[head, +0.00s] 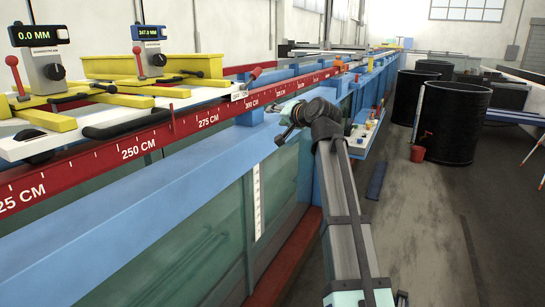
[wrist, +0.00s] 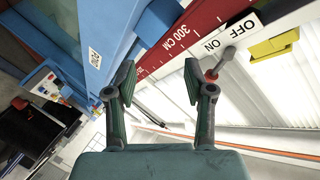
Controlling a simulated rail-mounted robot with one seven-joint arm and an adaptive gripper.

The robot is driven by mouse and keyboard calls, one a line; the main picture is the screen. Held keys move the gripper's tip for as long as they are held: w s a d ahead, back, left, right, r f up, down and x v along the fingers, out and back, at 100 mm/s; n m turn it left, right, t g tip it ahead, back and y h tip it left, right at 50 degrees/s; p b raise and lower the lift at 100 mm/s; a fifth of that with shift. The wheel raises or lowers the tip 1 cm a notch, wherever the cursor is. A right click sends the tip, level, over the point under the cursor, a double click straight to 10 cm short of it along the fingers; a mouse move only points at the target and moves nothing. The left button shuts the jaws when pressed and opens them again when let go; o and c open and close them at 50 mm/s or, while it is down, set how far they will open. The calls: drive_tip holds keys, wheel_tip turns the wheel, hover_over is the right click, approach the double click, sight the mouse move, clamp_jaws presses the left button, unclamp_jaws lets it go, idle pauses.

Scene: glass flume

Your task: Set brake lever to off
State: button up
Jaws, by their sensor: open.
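The brake lever has a grey shaft and a red end. In the wrist view the brake lever (wrist: 225,62) stands beside a white OFF/ON label (wrist: 232,33), its red end toward the ON side, close to my right finger. In the head view the brake lever (head: 254,75) is at the right end of the white carriage. My gripper (wrist: 160,88) is open with nothing between its fingers. In the head view my gripper (head: 285,125) is beside the blue flume rail, right of and below the lever. Whether the right finger touches the lever cannot be told.
The red scale rail (head: 205,122) runs along the blue flume wall (head: 150,180). The white carriage (head: 130,112) carries yellow frames and two gauges with displays. A side shelf (head: 362,140) with small items is beyond my arm. Black barrels (head: 458,122) stand on the right floor.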

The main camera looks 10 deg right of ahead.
wheel_tip(320, 180, down, 14)
drive_tip(key=a+n+g, duration=0.1)
drive_tip(key=g, duration=0.1)
drive_tip(key=shift+w+r+h, duration=0.15)
drive_tip(key=shift+w+h, duration=0.15)
